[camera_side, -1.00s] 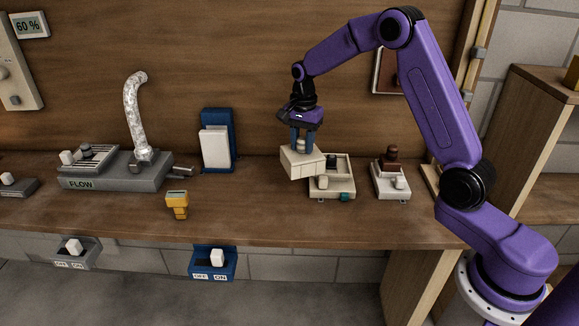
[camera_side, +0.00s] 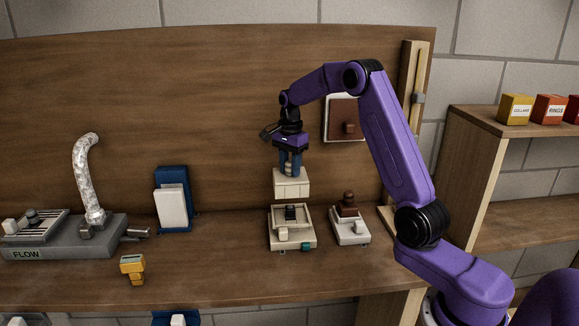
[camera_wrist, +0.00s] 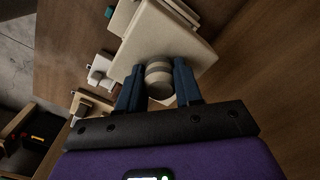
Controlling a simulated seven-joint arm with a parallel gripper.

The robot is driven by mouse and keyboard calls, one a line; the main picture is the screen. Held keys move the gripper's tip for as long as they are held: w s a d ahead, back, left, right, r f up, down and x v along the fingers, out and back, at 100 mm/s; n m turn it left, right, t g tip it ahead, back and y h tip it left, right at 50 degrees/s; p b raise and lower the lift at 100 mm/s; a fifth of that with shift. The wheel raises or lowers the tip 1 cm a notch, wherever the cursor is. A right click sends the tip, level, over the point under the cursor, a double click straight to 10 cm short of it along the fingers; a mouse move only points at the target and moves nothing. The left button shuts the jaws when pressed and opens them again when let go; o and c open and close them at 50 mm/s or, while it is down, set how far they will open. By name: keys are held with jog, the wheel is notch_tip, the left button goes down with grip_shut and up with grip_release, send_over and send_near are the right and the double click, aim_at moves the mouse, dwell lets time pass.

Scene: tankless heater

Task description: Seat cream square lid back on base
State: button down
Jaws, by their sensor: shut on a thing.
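The cream square lid (camera_side: 292,189) hangs from my gripper (camera_side: 290,172), whose blue fingers are shut on the round knob on top of it. In the wrist view the fingers (camera_wrist: 159,85) close on the ridged knob, and the lid (camera_wrist: 165,40) spreads out beyond it. The cream base (camera_side: 291,243) sits on the bench directly below the lid in the side view, with a clear gap between them. The base is open on top and shows a dark part inside and a cream block at its front. In the wrist view the lid hides most of the base.
A white unit with a brown knob (camera_side: 350,228) stands close to the right of the base. A yellow device (camera_side: 133,268), a blue holder with a white panel (camera_side: 173,203) and the grey FLOW unit (camera_side: 62,236) are to the left. The bench between is clear.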

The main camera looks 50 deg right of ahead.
jog(key=shift+f, duration=2.45)
jog(key=shift+f, duration=0.1)
jog(key=shift+f, duration=1.6)
jog(key=shift+f, duration=0.95)
jog(key=c, duration=0.7)
grip_release()
jog(key=shift+c, duration=0.8)
